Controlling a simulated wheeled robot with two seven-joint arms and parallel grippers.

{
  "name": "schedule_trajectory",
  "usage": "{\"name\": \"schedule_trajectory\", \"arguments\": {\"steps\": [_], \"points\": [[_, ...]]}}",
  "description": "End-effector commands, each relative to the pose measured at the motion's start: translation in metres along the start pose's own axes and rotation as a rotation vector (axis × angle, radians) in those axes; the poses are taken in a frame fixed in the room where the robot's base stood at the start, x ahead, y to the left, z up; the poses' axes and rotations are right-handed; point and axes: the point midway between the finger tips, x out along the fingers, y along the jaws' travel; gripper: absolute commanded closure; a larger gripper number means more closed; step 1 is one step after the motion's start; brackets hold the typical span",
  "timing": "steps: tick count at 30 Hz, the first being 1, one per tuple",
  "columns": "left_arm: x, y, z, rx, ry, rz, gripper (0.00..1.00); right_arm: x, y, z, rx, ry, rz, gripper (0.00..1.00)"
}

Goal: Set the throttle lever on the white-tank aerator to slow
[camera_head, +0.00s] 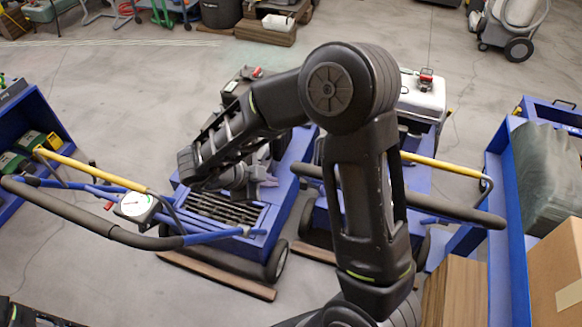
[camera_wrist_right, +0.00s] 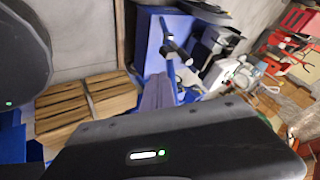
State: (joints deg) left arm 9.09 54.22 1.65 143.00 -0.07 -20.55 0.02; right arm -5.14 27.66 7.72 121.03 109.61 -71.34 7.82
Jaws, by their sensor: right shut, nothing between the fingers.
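The white-tank aerator shows its white tank (camera_head: 420,98) with a red cap right of my raised arm in the head view. Its black handlebar (camera_head: 455,210) and yellow bail (camera_head: 432,162) stick out past my arm. Its throttle lever is not visible; my arm covers part of the handle. My right gripper (camera_head: 262,182) is shut and empty, above the neighbouring blue aerator's grille, left of the white-tank machine. In the right wrist view, a blue machine part (camera_wrist_right: 150,45) and a dark lever-like piece (camera_wrist_right: 175,50) show; I cannot tell which machine they belong to. My left gripper is out of view.
A blue cart (camera_head: 505,200) with cardboard boxes stands close on the right. A blue shelf (camera_head: 35,120) is at left. Open floor (camera_head: 110,80) lies behind.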

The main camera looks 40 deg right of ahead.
Motion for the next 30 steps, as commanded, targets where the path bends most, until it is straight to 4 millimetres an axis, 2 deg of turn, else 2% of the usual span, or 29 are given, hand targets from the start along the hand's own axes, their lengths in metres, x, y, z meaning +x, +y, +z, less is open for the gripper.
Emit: {"name": "schedule_trajectory", "arguments": {"steps": [7,11,17,26,27,30], "points": [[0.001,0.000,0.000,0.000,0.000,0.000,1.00,0.003,0.000,0.000,0.000,0.001,0.001,1.00],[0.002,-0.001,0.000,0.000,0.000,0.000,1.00,0.013,0.001,0.000,-0.001,0.002,0.001,1.00],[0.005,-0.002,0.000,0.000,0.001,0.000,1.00,0.044,0.001,0.000,0.000,0.003,0.003,1.00],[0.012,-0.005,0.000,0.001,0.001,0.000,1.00,0.105,0.002,0.000,0.000,0.002,0.003,1.00],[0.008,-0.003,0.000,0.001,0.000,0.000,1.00,0.104,-0.009,-0.002,0.004,0.001,0.001,1.00],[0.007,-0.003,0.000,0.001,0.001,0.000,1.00,0.109,-0.023,-0.003,0.004,0.001,0.000,1.00]]}}
